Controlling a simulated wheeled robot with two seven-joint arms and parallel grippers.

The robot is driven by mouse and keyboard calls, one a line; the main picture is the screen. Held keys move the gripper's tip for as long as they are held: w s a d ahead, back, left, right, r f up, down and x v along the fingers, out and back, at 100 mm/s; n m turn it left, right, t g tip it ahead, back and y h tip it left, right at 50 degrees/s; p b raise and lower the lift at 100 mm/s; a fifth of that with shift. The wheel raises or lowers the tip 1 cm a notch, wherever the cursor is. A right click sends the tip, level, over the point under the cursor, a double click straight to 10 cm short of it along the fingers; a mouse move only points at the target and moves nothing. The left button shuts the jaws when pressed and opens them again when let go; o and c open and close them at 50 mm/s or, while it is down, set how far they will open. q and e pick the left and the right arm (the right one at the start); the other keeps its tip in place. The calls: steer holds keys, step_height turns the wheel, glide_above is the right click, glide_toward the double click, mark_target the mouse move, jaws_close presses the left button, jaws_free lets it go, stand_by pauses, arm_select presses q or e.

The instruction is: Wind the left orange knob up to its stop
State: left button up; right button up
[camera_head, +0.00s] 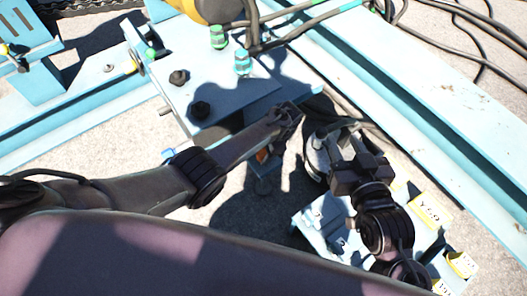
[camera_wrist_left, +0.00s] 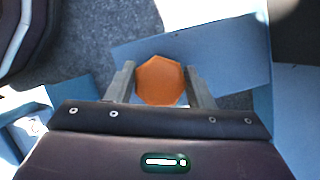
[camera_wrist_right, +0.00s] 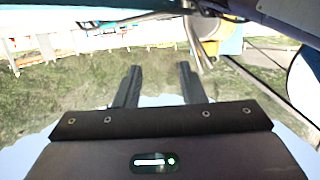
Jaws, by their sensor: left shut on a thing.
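The orange knob (camera_wrist_left: 160,80) has a faceted outline and sits between the two grey fingers of my left gripper (camera_wrist_left: 161,84) in the left wrist view. The gripper is shut on it. In the head view only a small orange patch of the knob (camera_head: 262,155) shows below my left arm, which hides most of it. My right gripper (camera_wrist_right: 160,85) is open in the right wrist view, with nothing between its fingers.
A light blue steel frame with a plate (camera_head: 222,95) carrying dark bolts lies beyond my left arm. A long blue beam (camera_head: 420,100) runs along the right. Black cables (camera_head: 465,30) lie at the upper right. Yellow labelled blocks (camera_head: 424,208) stand at the lower right.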

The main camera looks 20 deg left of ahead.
arm_select(q)
steer(key=n, duration=0.2)
steer(key=n+g+h+b, duration=0.1)
steer(key=n, duration=0.2)
steer(key=shift+n+h, duration=0.3)
steer(key=n+h, duration=0.1)
steer(key=n, duration=0.1)
steer(key=shift+n+g, duration=0.3)
steer(key=shift+g, duration=0.1)
arm_select(e)
step_height(320, 180, up, 8)
steer(key=w+t+y, duration=0.1)
steer(key=t+y, duration=0.1)
steer(key=t, duration=0.2)
arm_select(q)
steer(key=shift+n+h, duration=0.3)
steer(key=shift+n, duration=0.6)
steer(key=shift+n+h, duration=0.3)
steer(key=shift+n, duration=0.4)
steer(key=shift+n+h, duration=0.3)
steer(key=shift+n, duration=0.5)
steer(key=shift+n+p, duration=0.3)
steer(key=shift+n, duration=0.1)
arm_select(e)
steer(key=shift+f+g+h, duration=0.35)
steer(key=shift+f+g, duration=0.15)
steer(key=shift+f, duration=0.55)
steer(key=shift+f+g+h, duration=0.35)
steer(key=shift+f+g, duration=0.15)
steer(key=shift+f, duration=0.55)
